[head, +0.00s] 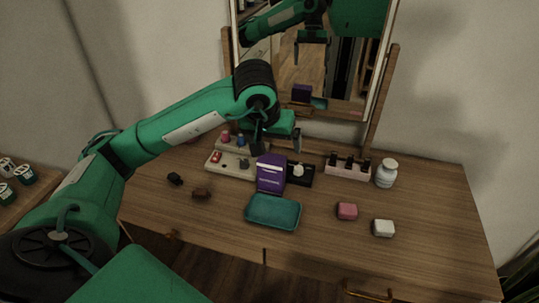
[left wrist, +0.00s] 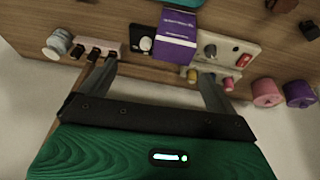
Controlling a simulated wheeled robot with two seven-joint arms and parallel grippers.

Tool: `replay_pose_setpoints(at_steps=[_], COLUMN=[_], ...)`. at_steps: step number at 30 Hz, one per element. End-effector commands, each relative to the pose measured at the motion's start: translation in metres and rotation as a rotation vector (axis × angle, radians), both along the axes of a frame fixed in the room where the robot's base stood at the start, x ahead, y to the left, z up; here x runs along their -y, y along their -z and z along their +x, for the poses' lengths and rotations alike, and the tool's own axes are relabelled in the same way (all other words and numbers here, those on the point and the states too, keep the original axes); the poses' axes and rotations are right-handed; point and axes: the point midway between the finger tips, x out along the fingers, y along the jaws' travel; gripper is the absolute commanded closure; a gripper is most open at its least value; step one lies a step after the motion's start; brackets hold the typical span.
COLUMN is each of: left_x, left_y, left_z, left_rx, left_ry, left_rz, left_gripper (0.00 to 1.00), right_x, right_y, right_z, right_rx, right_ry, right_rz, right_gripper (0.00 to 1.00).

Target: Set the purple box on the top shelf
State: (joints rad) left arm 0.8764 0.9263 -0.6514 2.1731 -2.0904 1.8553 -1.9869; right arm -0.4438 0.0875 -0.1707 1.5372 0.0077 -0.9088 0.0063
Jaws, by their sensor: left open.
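The purple box (head: 270,173) stands upright on the wooden table, just behind the teal tray. In the left wrist view the purple box (left wrist: 177,38) shows near the top, beyond the fingertips. My left gripper (head: 278,142) is open and empty, above and behind the box. In the left wrist view its two fingers (left wrist: 152,78) are spread wide with nothing between them. A pale stepped stand (head: 232,163) holding small items is left of the box. I cannot tell which surface is the top shelf. My right gripper is not in view.
A teal tray (head: 272,212) lies in front of the box. A black holder (head: 300,176), a pink rack (head: 347,170) and a white jar (head: 386,173) stand to the right. A mirror (head: 325,70) rises behind.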

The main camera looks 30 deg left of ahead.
Motion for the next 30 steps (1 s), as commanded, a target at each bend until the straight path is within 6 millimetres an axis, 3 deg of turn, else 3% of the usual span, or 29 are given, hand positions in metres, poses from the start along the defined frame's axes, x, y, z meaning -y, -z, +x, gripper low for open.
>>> replay_pose_setpoints(at_steps=[7,12,16,20,23,26,30], left_x=[0.104,0.168,0.197,0.207,0.200,0.182,0.139], left_y=[0.033,0.033,0.024,0.013,0.008,0.011,0.028], left_z=[0.000,-0.006,-0.007,-0.004,0.000,0.004,0.004], left_rx=[-0.022,-0.045,-0.057,-0.057,-0.040,-0.005,0.092], left_ry=[0.063,0.010,-0.097,-0.254,-0.411,-0.600,-0.907], left_rz=[-0.492,-0.907,-1.223,-1.526,-1.748,-1.952,-2.197], left_gripper=[0.06,0.06,0.06,0.06,0.06,0.06,0.06], right_x=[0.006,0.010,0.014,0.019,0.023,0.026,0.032], right_y=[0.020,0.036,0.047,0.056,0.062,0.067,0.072], right_z=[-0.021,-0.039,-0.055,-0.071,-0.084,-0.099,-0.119], right_rx=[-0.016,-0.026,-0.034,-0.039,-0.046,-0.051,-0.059], right_ry=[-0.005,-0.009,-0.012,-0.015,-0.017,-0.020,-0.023], right_rz=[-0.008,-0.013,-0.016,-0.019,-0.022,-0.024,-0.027], right_gripper=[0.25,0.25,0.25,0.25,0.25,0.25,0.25])
